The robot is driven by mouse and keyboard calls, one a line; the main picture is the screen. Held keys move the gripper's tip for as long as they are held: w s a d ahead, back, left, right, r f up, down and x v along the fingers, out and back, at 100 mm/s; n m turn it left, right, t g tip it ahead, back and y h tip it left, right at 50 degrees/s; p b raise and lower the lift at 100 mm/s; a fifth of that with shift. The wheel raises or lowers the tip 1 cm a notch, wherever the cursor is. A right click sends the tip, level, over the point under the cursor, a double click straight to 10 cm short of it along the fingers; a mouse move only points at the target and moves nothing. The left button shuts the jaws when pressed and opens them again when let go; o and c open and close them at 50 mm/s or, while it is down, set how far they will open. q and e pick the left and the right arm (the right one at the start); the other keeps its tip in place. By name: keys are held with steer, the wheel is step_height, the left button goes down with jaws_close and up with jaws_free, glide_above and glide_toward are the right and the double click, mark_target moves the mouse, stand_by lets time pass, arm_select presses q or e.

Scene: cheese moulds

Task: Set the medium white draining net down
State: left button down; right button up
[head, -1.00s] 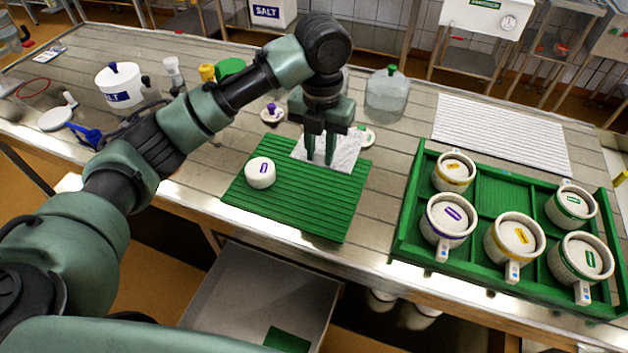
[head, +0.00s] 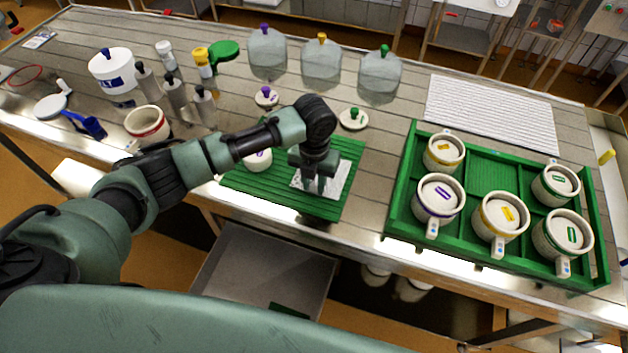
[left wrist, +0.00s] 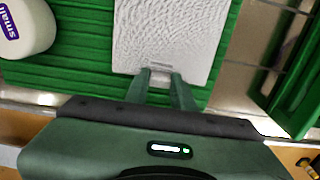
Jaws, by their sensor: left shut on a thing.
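The white draining net (head: 340,177) is a flat, textured square sheet at the green ribbed mat (head: 262,192), over its right part. My left gripper (head: 321,187) is above the mat, shut on the net's near edge. In the left wrist view the net (left wrist: 172,32) reaches away from the fingertips of my left gripper (left wrist: 161,78). It looks flat over the mat, but I cannot tell whether it touches it. A white cheese with a purple label (left wrist: 22,28) stands on the mat to the left, partly behind my arm in the head view. My right gripper is not in view.
A green crate (head: 398,212) with several cheese moulds stands to the right. A white ribbed mat (head: 490,112) lies behind it. Lids with purple (head: 266,97) and green (head: 353,119) knobs lie behind the green mat. An open drawer (head: 262,270) is below the front edge.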

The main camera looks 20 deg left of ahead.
arm_select(q)
steer(key=shift+f, duration=0.1)
steer(key=c, duration=1.2)
jaws_free()
steer(key=shift+r, duration=0.3)
step_height(320, 180, up, 12)
steer(key=shift+f+b, duration=0.1)
steer(key=shift+b, duration=1.05)
